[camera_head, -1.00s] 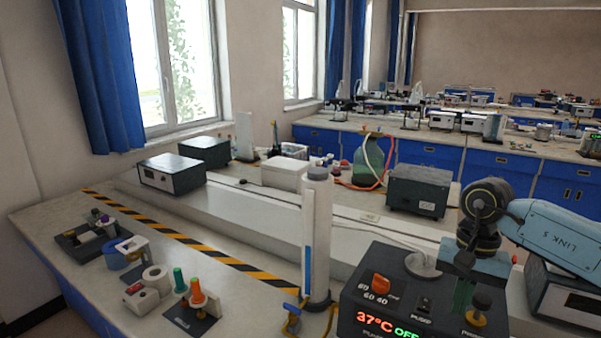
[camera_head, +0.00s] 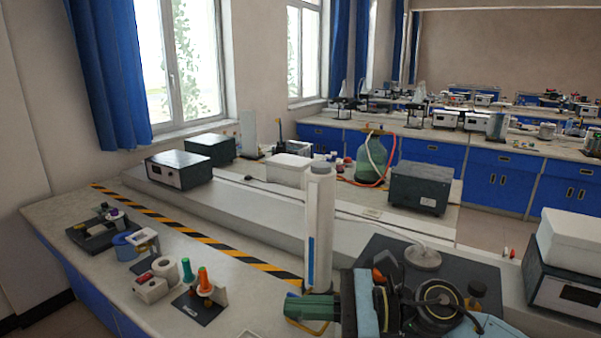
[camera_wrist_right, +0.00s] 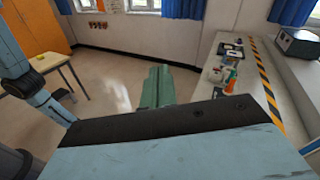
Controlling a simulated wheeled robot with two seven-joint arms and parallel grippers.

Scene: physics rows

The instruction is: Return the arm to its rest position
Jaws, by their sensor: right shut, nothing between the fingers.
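My right gripper (camera_head: 312,306) is at the bottom middle of the head view, its green fingers pointing left over the front of the bench. It is shut and empty. My left gripper is in neither view.
A tall white cylinder (camera_head: 319,225) stands close behind the right gripper. Orange and green cones (camera_head: 205,281), tape rolls and small parts lie at the bench's left. A striped strip (camera_head: 190,233) crosses the bench. A small wooden table (camera_wrist_right: 45,66) stands beyond clear floor.

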